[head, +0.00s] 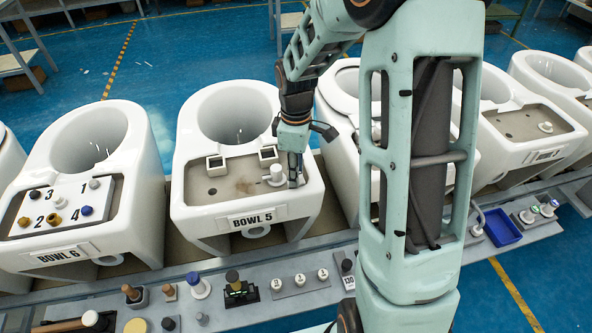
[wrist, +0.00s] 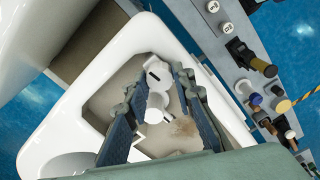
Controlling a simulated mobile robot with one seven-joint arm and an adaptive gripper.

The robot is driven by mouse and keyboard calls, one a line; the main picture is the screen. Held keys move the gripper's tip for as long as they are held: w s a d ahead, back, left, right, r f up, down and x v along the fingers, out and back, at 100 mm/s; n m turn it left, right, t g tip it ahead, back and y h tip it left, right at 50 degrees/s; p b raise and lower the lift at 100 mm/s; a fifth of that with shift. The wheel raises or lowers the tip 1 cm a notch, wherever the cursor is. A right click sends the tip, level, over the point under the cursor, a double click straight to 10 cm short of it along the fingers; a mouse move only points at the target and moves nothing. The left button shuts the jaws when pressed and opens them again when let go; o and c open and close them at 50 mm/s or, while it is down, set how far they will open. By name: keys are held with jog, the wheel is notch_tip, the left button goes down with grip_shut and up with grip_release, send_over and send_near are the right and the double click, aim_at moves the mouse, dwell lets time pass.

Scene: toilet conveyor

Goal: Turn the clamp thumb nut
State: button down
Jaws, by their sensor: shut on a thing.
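Bowl 5 (head: 205,140) is a white toilet bowl with a brownish recessed deck; its deck also shows in the wrist view (wrist: 112,101). A white clamp with its thumb nut (head: 275,176) stands at the right of this deck. My gripper (head: 295,178) points down at the clamp's right side. In the wrist view my gripper (wrist: 161,84) has its dark padded fingers on either side of the white clamp nut (wrist: 157,104) and is shut on it. The exact contact is partly hidden by the fingers.
Two square white sockets (head: 215,165) stand on the same deck. Bowl 6 (head: 130,175) at left carries a numbered plate with knobs. A grey ledge (head: 270,317) in front holds several knobs and tools. A blue tray (head: 502,228) sits at right. My arm hides part of the neighbouring bowl.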

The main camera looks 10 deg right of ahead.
dwell(0.5)
jog(key=c, duration=1.6)
grip_release()
jog(key=shift+r, duration=0.1)
notch_tip(320, 180, up, 12)
jog(key=shift+f, duration=0.1)
jog(key=shift+w, duration=0.15)
